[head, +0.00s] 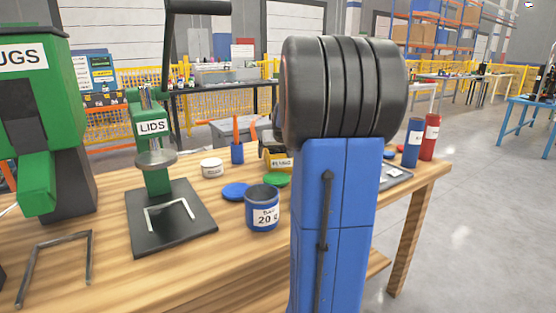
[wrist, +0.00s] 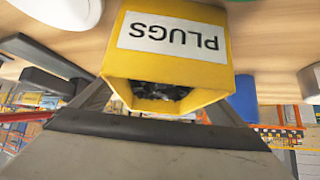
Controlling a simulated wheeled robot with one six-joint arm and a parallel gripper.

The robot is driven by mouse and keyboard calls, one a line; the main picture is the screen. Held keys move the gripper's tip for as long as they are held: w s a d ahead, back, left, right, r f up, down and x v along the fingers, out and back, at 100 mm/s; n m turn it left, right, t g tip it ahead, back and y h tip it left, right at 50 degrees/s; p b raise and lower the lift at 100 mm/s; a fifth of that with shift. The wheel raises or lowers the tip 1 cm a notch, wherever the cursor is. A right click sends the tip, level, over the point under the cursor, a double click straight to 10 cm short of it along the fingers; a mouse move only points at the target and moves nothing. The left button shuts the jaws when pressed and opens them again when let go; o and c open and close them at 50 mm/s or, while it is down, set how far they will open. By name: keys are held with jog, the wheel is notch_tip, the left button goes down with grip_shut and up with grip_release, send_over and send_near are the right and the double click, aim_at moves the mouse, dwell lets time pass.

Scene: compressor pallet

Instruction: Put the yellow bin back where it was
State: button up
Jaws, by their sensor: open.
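The yellow bin (wrist: 228,50) fills the upper middle of the wrist view, its white PLUGS label upside down there. Small dark pieces show in its opening. In the head view, the yellow bin (head: 279,162) is on or just over the wooden table, partly hidden behind my arm. My gripper (wrist: 155,117) is open, its dark fingers spread to either side of the bin's lower end in the wrist view. The fingertips are largely hidden by the bin, so I cannot tell whether they touch it. The gripper is hidden in the head view.
On the wooden table (head: 100,274) stand a green machine (head: 20,110), a LIDS press (head: 154,175), a blue tin (head: 262,212), blue lid (head: 235,191), green lid (head: 276,180), white tub (head: 211,168) and blue cup (head: 237,154). Blue (head: 412,143) and red bottles (head: 430,138) stand right.

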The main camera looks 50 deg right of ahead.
jog(key=shift+w+d+f, duration=0.15)
jog(key=shift+w+f, duration=0.15)
jog(key=shift+c, duration=0.6)
jog(key=c, duration=1.4)
notch_tip(320, 180, up, 10)
